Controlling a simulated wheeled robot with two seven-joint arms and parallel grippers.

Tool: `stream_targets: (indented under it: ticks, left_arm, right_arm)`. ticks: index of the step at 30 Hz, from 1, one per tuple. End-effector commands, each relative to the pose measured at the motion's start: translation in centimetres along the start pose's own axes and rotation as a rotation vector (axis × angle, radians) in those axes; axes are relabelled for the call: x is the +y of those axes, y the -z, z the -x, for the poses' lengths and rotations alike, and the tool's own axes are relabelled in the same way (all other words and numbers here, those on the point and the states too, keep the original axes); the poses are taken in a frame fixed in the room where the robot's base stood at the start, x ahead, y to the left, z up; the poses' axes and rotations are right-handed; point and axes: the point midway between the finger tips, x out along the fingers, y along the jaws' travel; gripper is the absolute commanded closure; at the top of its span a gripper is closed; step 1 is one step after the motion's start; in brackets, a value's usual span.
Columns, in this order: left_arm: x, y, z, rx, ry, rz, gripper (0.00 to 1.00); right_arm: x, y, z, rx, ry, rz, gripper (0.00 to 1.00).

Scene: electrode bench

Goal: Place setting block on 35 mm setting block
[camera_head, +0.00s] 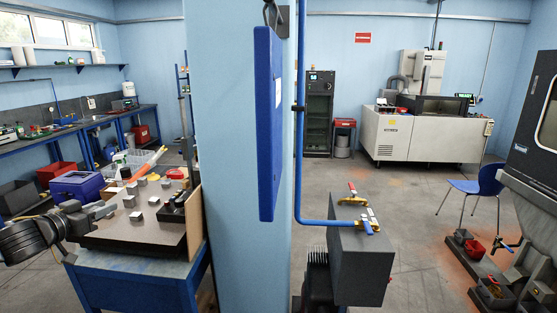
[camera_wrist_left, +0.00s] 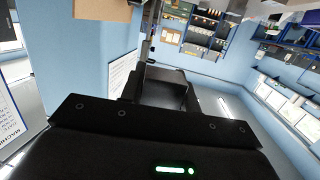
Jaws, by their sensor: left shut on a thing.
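Several small grey setting blocks with light tops stand apart on a dark plate (camera_head: 130,236) on the blue bench at the left, among them one near the middle (camera_head: 154,201) and one near the front (camera_head: 136,216). I cannot tell which is the 35 mm block. My left gripper (camera_head: 108,208) is low over the plate's left side, beside the blocks, and shut on a setting block that is mostly hidden by the fingers. In the left wrist view the dark gripper body fills the lower part and the held block cannot be made out clearly. My right gripper is not in view.
A black fixture (camera_head: 174,207) and an upright board stand at the plate's right edge. Behind the plate are a blue box (camera_head: 77,186), an orange-handled tool (camera_head: 144,165) and a red round item (camera_head: 176,173). A blue pillar (camera_head: 240,120) rises right of the bench.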

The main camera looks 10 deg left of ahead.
Motion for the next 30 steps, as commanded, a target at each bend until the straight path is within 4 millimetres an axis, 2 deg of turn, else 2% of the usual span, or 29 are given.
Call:
stream_targets:
  ticks: [5,11,15,18,21,25,27,30]
  left_arm:
    - [4.8,-0.8,-0.1,-0.002,-0.119,-0.019,0.97]
    - [12.4,-3.7,0.2,-0.003,-0.303,-0.044,0.97]
    - [19.9,-7.6,1.8,-0.004,-0.483,-0.069,0.97]
    - [24.8,-10.6,3.6,-0.003,-0.602,-0.086,0.97]
    - [28.8,-13.4,5.6,-0.003,-0.696,-0.1,0.97]
    - [32.5,-16.4,7.7,-0.003,-0.773,-0.11,0.97]
    - [33.7,-17.8,8.4,-0.002,-0.793,-0.113,0.97]
    - [34.4,-19.3,9.0,-0.002,-0.801,-0.115,0.97]
  right_arm:
    - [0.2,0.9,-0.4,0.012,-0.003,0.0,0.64]
    - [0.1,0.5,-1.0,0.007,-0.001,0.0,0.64]
    - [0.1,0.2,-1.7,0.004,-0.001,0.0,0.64]
    - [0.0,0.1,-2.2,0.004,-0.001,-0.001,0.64]
    - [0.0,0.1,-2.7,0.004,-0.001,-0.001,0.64]
    - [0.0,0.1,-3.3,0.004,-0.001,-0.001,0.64]
    - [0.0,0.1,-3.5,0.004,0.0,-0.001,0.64]
    - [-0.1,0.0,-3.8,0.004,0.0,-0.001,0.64]
